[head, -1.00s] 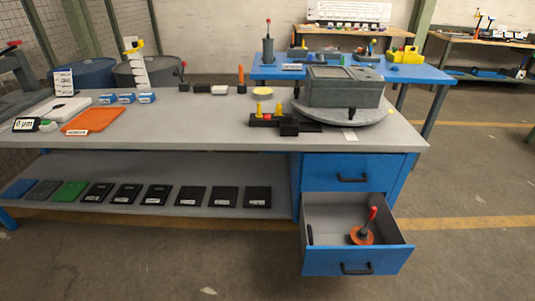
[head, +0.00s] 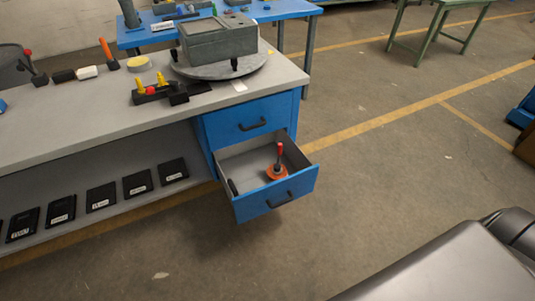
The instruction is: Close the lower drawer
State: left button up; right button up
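The lower drawer (head: 250,208) of the blue cabinet under the workbench is pulled out. Inside the drawer is an orange round piece with a red-tipped upright handle (head: 278,168), and a small dark item lies by the left wall. The upper drawer (head: 240,121) above it is shut. Neither of my grippers shows. A grey and black part of my own body fills the lower right corner.
The grey workbench top (head: 60,108) carries a grey box (head: 217,40) on a round turntable (head: 255,66). A shelf below holds several black labelled boxes (head: 138,184). The floor in front of the drawer and to its right is open.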

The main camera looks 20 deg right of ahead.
aim_at(242, 162)
jog(key=z, duration=0.8)
jog(key=i, duration=0.7)
jog(key=u, duration=0.2)
